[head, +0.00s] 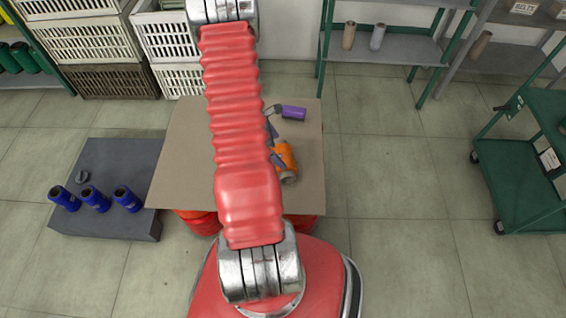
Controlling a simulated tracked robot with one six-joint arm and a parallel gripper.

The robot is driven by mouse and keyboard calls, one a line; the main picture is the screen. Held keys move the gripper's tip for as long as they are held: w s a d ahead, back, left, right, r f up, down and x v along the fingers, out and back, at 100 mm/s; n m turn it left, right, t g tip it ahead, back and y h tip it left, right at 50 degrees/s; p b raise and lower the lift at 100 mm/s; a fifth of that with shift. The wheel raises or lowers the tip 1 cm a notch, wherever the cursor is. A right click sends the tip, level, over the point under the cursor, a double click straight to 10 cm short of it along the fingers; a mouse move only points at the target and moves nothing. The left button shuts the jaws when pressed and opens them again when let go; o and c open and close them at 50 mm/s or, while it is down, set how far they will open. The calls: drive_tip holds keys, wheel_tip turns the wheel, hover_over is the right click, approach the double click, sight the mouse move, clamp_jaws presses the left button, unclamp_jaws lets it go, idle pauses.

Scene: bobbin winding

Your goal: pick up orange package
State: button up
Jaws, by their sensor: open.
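The orange package (286,155) is a spool with a pale core end, lying on the brown board in the middle of the head view. My red arm hides part of its left side. Dark parts of my gripper (274,136) show at the right edge of the arm, beside the package; the rest is hidden behind the arm. My gripper is open. Whether its fingers touch the package cannot be told.
A purple spool (293,113) lies on the brown board (180,155) behind the orange package. Crates and shelves line the back; a green cart (530,160) stands right. Floor between is clear.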

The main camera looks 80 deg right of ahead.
sight(283, 155)
drive_tip(key=shift+x, duration=1.85)
drive_tip(key=c, duration=1.5)
drive_tip(key=shift+r, duration=0.15)
wheel_tip(283, 155, up, 10)
drive_tip(key=shift+f, duration=0.1)
drive_tip(key=shift+w, duration=0.2)
